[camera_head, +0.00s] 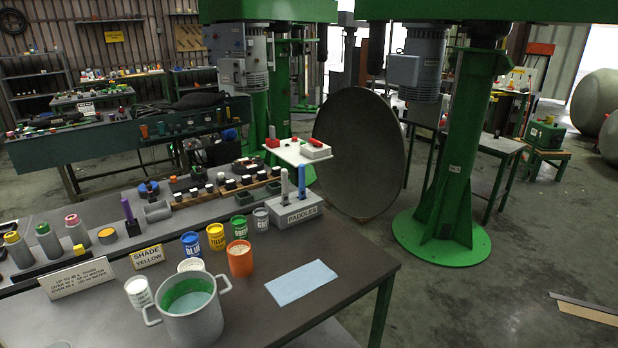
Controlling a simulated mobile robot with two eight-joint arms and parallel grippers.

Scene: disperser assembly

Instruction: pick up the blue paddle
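The blue paddle (301,181) stands upright in the paddle holder (296,213), a grey block labelled "PADDLES", toward the back right of the table. A whitish-grey paddle (284,187) stands upright just to its left in the same holder. The lower ends of both paddles are hidden in the holder. Neither of my grippers shows in this view.
On the dark table (345,255), a grey pot (205,322) with green contents stands at the front. An orange cup (240,258), blue, yellow and green cans, and a light blue cloth (301,283) lie between. The table's right end is clear.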

